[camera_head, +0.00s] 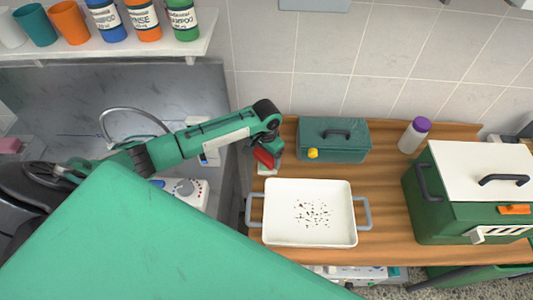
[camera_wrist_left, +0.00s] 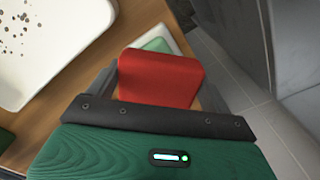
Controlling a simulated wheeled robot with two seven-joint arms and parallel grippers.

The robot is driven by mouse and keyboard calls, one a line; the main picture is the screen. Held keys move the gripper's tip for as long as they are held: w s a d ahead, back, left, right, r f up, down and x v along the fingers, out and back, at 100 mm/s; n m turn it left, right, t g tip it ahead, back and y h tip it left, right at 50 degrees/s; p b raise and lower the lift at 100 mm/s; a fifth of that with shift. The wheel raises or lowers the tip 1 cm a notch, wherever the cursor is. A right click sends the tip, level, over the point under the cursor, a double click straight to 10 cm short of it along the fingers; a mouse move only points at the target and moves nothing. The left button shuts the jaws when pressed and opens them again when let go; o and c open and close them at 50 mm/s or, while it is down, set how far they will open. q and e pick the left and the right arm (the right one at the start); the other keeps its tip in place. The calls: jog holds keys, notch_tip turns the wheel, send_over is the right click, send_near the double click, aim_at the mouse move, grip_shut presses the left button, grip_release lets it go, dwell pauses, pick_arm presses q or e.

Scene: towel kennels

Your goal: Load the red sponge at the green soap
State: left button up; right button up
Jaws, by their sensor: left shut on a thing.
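The red sponge (camera_head: 263,158) is in my left gripper (camera_head: 268,153), at the left end of the wooden counter. In the left wrist view the red sponge (camera_wrist_left: 160,78) sits between the two dark fingers of my left gripper (camera_wrist_left: 158,92), which is shut on it. The green soap (camera_wrist_left: 157,45) shows just beyond the sponge, on a pale dish, and is partly hidden by it. In the head view the pale dish (camera_head: 266,171) shows right below the sponge. Whether the sponge touches the soap I cannot tell. My right gripper is not in view.
A white tray (camera_head: 275,230) with dark specks and grey handles lies close by on the counter. Behind it stands a lidded green box (camera_head: 345,150). A purple-capped bottle (camera_head: 411,139) and a large green box with a white lid (camera_head: 430,205) stand to the right.

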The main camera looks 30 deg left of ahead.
aim_at(266, 154)
pick_arm(q)
jog(key=shift+f, duration=0.4)
dwell(1.0)
jog(key=shift+s+f+p, duration=0.1)
jog(key=shift+p, duration=0.2)
dwell(1.1)
notch_tip(266, 154, up, 5)
jog(key=p, duration=0.6)
jog(key=shift+r, duration=1.05)
